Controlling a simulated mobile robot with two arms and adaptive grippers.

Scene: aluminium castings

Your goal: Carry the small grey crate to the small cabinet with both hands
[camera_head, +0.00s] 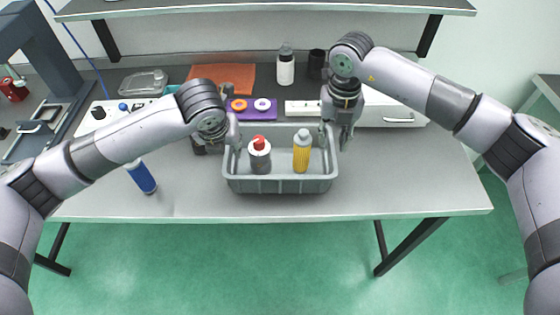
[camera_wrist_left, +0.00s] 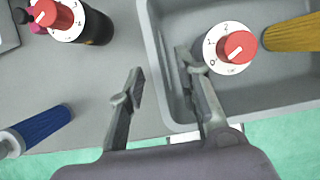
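The small grey crate (camera_head: 280,185) stands on the bench near its front edge. My left gripper (camera_head: 232,138) is open at the crate's left wall; in the left wrist view (camera_wrist_left: 160,85) one finger is outside the wall and one inside. My right gripper (camera_head: 336,136) is at the crate's right wall with its fingers apart, seemingly on either side of the rim. A low white unit with a handle (camera_head: 398,119), possibly the small cabinet, is behind on the right.
A blue cylinder (camera_head: 142,177) and a dark red-topped container (camera_wrist_left: 92,27) are left of the crate. The bench's right front is clear.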

